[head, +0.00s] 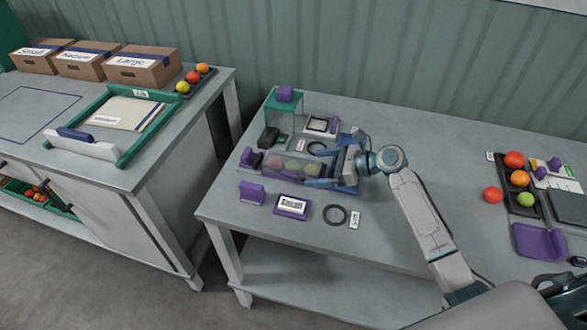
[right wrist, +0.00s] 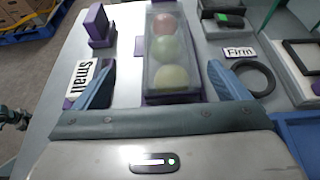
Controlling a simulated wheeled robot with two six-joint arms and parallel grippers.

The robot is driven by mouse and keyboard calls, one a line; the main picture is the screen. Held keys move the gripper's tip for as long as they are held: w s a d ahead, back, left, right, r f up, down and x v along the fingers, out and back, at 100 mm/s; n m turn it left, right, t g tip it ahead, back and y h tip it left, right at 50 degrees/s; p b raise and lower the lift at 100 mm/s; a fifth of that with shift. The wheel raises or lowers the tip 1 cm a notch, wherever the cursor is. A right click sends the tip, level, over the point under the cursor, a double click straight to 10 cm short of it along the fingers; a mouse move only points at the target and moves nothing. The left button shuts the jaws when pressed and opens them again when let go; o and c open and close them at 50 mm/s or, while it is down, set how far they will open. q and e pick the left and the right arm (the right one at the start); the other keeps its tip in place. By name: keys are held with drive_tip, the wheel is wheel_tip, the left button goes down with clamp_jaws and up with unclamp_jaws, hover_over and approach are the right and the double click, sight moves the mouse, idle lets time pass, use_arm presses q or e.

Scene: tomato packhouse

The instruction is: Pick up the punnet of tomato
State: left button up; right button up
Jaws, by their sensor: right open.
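The punnet of tomato (head: 286,166) is a long clear box holding red and green-yellow tomatoes. It lies on the grey table among purple fixtures. In the right wrist view the punnet (right wrist: 172,50) points away from me, its near end between my fingers. My right gripper (head: 318,168) is open at the punnet's right end. In the right wrist view its blue fingers (right wrist: 168,80) stand to either side, with a gap on each side. My left gripper is not in view.
A "Small" label block (head: 292,206) and a black ring (head: 335,215) lie in front of the punnet. A green stand (head: 284,103) is behind it. Loose tomatoes and a dark tray (head: 522,206) are at the right. Table between is mostly clear.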

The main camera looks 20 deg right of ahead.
sight(313, 166)
drive_tip(key=x, duration=0.4)
drive_tip(key=shift+w+r+p, duration=0.1)
drive_tip(key=shift+r+p, duration=0.05)
drive_tip(key=shift+p, duration=0.25)
drive_tip(key=shift+w+a, duration=0.2)
drive_tip(key=c, duration=0.3)
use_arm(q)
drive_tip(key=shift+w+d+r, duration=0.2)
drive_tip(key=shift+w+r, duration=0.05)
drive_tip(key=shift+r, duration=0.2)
use_arm(e)
drive_tip(key=c, duration=1.4)
